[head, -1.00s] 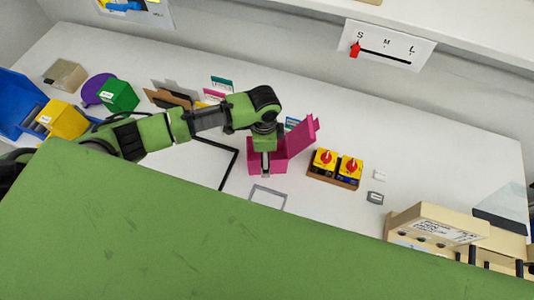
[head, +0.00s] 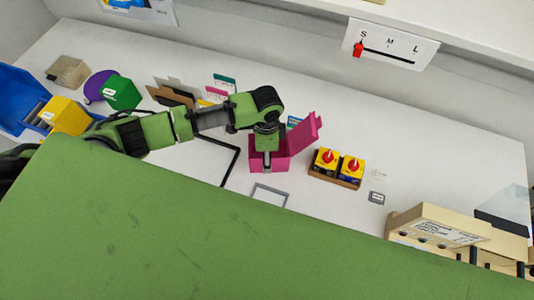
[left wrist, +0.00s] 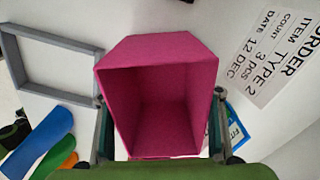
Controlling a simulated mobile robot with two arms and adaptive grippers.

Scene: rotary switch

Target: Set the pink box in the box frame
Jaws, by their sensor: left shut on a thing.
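The pink box (head: 283,160) stands open near the middle of the table, with its lid raised at the right. In the left wrist view the open pink box (left wrist: 160,105) looks empty inside. My left gripper (head: 266,160) comes down onto the box from above and is shut on it. A finger shows on each side of the box in the left wrist view. A grey rectangular frame (head: 284,194), likely the box frame, lies empty just in front of the box. The same grey frame (left wrist: 52,88) shows at the upper left in the left wrist view. My right gripper is out of view.
A black frame (head: 232,166) lies left of the box, partly hidden by my arm. A tray with two yellow-and-red switches (head: 338,166) stands close at the right. Green (head: 120,95) and yellow boxes (head: 68,116) stand at the left. A beige device (head: 440,230) stands at the lower right.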

